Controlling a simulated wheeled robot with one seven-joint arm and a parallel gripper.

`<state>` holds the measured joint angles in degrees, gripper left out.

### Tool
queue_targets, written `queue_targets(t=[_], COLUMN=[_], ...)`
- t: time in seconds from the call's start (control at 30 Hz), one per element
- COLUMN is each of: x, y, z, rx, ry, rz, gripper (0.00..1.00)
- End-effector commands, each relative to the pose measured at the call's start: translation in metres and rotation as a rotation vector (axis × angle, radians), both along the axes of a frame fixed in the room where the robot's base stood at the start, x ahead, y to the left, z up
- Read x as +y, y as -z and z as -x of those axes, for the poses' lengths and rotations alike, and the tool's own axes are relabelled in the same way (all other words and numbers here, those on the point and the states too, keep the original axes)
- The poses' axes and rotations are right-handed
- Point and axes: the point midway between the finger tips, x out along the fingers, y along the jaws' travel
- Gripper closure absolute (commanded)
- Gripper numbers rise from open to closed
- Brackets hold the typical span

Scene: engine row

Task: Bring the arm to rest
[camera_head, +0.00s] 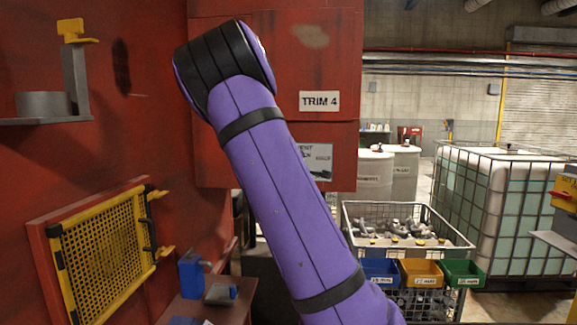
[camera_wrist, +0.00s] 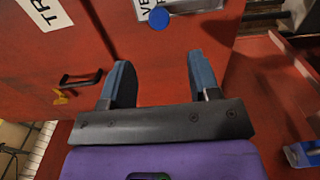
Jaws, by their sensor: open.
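My purple arm (camera_head: 275,190) rises from the lower right of the head view and bends at a black-banded joint near the top. My gripper (camera_wrist: 157,80) shows in the wrist view with its two blue-grey fingers apart and nothing between them. The red cabinet marked TRIM 4 (camera_wrist: 150,40) lies beyond the fingers. In the head view my gripper is hidden behind the arm.
A yellow mesh guard (camera_head: 100,255) hangs on the red wall at left, below a grey shelf (camera_head: 45,120). Blue objects (camera_head: 192,272) stand on a red ledge. A wire basket (camera_head: 440,225), coloured bins (camera_head: 422,272) and a caged tank (camera_head: 500,205) stand at right.

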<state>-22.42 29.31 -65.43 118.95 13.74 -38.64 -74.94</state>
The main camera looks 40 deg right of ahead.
Motion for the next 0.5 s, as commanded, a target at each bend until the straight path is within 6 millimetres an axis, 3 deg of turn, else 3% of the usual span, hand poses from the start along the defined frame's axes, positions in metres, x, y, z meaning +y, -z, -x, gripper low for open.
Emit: queue_targets(t=[0.33,0.5], x=[0.001,0.011], y=[0.002,0.02], z=[0.001,0.011], rx=[-0.004,-0.035], ry=[-0.001,-0.009], rz=[-0.02,-0.214], gripper=[0.44,0.44])
